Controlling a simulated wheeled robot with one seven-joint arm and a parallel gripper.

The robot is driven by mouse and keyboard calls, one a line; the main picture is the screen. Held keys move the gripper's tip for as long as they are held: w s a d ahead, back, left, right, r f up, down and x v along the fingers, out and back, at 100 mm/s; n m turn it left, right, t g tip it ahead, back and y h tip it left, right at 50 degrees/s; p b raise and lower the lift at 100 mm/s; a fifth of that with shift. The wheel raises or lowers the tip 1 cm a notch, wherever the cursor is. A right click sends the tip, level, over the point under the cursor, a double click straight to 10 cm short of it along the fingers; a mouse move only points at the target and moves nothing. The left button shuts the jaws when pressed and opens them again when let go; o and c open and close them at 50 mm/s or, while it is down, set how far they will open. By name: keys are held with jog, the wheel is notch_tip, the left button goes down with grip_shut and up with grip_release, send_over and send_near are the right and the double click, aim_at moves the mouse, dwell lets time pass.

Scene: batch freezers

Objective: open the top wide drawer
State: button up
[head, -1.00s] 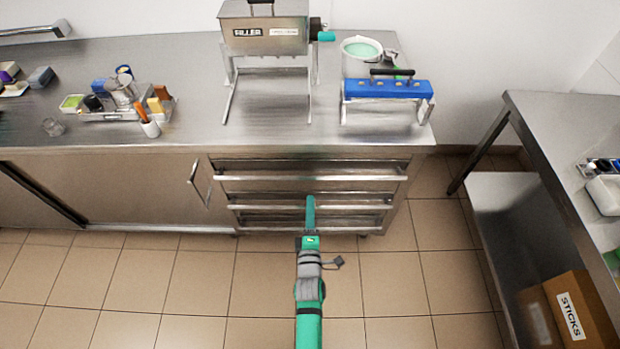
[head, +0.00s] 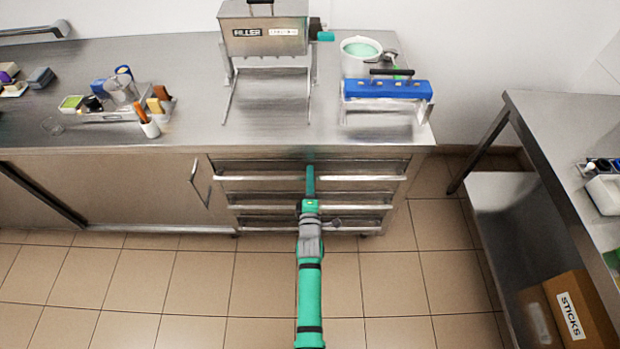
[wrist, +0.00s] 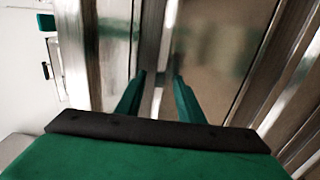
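The top wide drawer (head: 250,168) is the uppermost of three stacked steel drawers under the counter, and it looks closed. Its long horizontal bar handle (head: 362,178) runs across the front. My gripper (head: 310,170) reaches to this handle near the middle. In the wrist view my gripper (wrist: 161,76) has its two green fingers apart. A bright metal bar, likely the handle (wrist: 168,40), runs up the picture by the fingertips. I cannot tell whether the fingers touch it.
Two lower drawers (head: 255,206) have similar bar handles. A cabinet door (head: 120,185) is to the left. The filler machine (head: 265,40) and a blue rack (head: 388,89) stand on the counter. A side table (head: 560,130) stands right. The floor in front is clear.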

jog(key=shift+w, duration=0.1)
grip_shut()
